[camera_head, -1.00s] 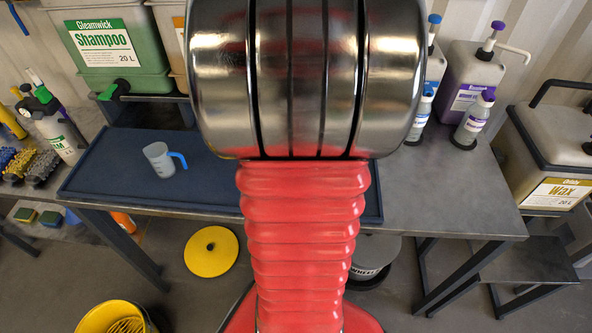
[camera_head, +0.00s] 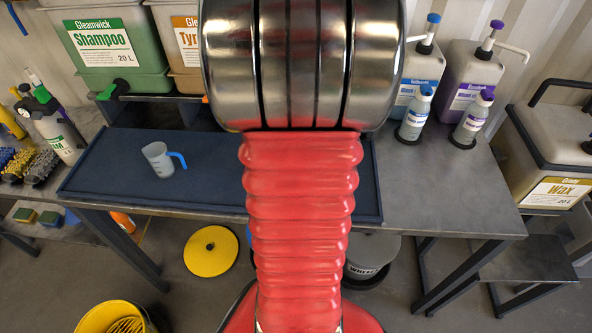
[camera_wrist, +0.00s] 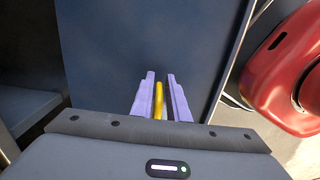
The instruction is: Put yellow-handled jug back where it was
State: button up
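In the wrist view my gripper (camera_wrist: 161,95) has its two lilac fingers close together over dark blue matting, with a narrow upright yellow piece (camera_wrist: 158,100) between them. It looks like the yellow handle of the jug; the jug's body is hidden in this view. In the head view my arm hides my gripper and the yellow-handled jug. A pale jug with a blue handle (camera_head: 158,160) stands upright on the left part of the dark blue mat (camera_head: 110,182), its handle toward the right.
The shampoo container (camera_head: 115,50) is on a raised shelf at back left. The bench's right part (camera_head: 430,190) is clear. A yellow bucket (camera_head: 115,318) is on the floor.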

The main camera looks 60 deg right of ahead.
jog(key=o, duration=0.3)
notch_tip(320, 180, up, 12)
dwell(0.8)
jog(key=shift+w+r, duration=0.1)
dwell(0.5)
